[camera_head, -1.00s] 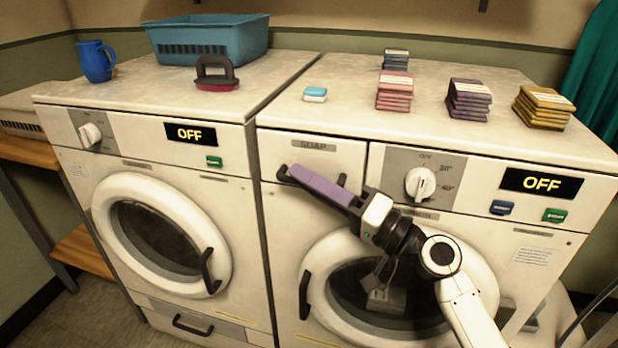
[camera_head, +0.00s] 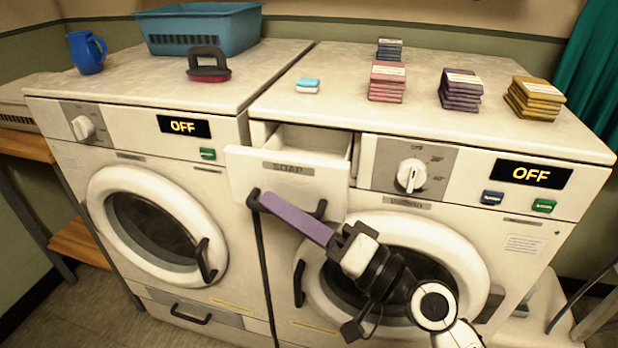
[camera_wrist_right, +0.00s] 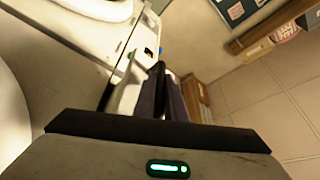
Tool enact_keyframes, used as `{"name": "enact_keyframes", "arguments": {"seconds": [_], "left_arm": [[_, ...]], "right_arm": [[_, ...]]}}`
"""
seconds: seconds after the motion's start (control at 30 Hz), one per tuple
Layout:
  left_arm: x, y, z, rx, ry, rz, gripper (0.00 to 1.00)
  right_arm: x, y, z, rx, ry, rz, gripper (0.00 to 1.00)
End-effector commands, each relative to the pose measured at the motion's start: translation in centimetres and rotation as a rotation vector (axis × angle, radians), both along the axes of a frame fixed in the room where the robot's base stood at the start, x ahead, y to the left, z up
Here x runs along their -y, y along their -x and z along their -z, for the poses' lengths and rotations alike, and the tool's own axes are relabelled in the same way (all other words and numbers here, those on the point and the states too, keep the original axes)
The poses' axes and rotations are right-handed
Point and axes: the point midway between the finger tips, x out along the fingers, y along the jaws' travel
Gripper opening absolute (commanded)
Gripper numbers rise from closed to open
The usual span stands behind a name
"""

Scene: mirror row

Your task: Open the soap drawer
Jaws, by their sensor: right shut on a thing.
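The soap drawer (camera_head: 240,175), a white front labelled SOAP, is pulled partway out of the right-hand machine, and its hollow inside shows from above. Its dark handle (camera_head: 321,209) runs along the lower front. My right gripper (camera_head: 262,202), with long purple fingers, is shut on the handle near its left end. The fingers hide the middle of the handle. In the right wrist view the dark fingers (camera_wrist_right: 163,95) reach toward the white machine front, and the grip itself is hard to make out. My left gripper is not in view.
The dial (camera_head: 411,176) and OFF display (camera_head: 531,173) are right of the drawer. The round door (camera_head: 463,255) is below, behind my arm. A blue-white soap bar (camera_head: 307,86) and several coloured stacks lie on top. Floor in front of the left machine (camera_head: 95,315) looks clear.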

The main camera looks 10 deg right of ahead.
Motion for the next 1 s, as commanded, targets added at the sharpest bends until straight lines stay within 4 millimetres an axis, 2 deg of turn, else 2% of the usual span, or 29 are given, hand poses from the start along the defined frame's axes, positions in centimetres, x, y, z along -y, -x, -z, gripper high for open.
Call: {"name": "enact_keyframes", "arguments": {"seconds": [0.03, 0.1, 0.2, 0.5, 0.53, 0.57, 0.6, 0.87, 1.0], "left_arm": [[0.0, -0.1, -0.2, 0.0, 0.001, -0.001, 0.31], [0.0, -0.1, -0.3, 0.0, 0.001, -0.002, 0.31], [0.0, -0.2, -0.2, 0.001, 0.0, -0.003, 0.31], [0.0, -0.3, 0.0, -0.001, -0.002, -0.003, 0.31], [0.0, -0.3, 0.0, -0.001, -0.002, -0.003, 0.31], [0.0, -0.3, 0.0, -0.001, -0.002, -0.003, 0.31], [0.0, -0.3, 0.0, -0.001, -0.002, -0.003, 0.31], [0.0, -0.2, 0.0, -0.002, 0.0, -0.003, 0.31], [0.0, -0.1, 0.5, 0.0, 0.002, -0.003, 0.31]], "right_arm": [[-0.6, 1.1, 0.2, -0.006, 0.003, -0.002, 0.0], [-1.1, 2.0, 0.2, -0.004, 0.003, -0.001, 0.0], [-1.5, 2.8, 0.1, -0.002, 0.002, 0.001, 0.0], [-1.5, 2.9, 0.1, -0.002, 0.001, 0.002, 0.0], [-1.5, 2.9, 0.1, -0.002, 0.001, 0.002, 0.12], [-1.5, 2.9, 0.1, -0.002, 0.001, 0.002, 0.17], [-1.5, 2.9, 0.1, -0.002, 0.001, 0.002, 0.18], [-1.4, 3.0, 0.1, -0.001, 0.0, 0.003, 0.18], [-0.7, 3.8, 0.6, -0.001, 0.003, 0.003, 0.18]]}}
